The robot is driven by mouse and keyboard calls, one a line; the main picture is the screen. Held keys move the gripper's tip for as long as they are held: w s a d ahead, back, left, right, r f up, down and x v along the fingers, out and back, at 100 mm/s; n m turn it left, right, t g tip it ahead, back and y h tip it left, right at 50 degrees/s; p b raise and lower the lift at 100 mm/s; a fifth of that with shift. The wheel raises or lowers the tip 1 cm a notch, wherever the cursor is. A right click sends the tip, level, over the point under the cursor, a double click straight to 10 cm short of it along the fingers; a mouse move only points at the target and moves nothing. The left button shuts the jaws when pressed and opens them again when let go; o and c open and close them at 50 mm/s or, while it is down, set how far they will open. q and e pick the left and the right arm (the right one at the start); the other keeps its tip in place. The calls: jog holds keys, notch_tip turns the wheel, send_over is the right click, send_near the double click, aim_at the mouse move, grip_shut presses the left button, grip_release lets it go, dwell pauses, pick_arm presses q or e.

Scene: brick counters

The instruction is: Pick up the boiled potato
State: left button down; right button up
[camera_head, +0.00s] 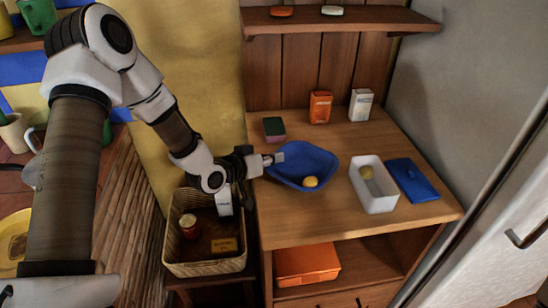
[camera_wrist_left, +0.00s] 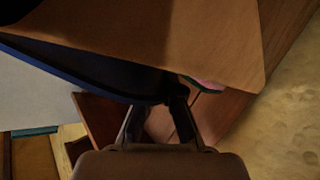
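A round yellow item (camera_head: 310,182), which looks like a potato, lies in a blue bowl (camera_head: 290,153) on the wooden counter. A similar pale yellow item (camera_head: 366,172) lies in a white container (camera_head: 386,200) to the right; I cannot tell which is the boiled potato. My left gripper (camera_head: 274,159) is at the bowl's left rim, away from both yellow items. In the left wrist view the bowl's dark underside and blue rim (camera_wrist_left: 85,82) come up to the fingers (camera_wrist_left: 157,112). Their tips are partly hidden, so contact and grip are unclear. My right gripper is out of view.
A blue lid (camera_head: 412,179) lies right of the white container. An orange box (camera_head: 320,107), a white box (camera_head: 361,104) and a green-and-pink block (camera_head: 274,129) stand behind. A wicker basket (camera_head: 205,266) holding a jar and packets sits below my left forearm.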

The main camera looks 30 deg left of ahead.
pick_arm(q)
jog(key=c, duration=1.8)
grip_release()
jog(key=shift+s+f, duration=0.1)
jog(key=shift+f, duration=0.05)
jog(key=o, duration=0.5)
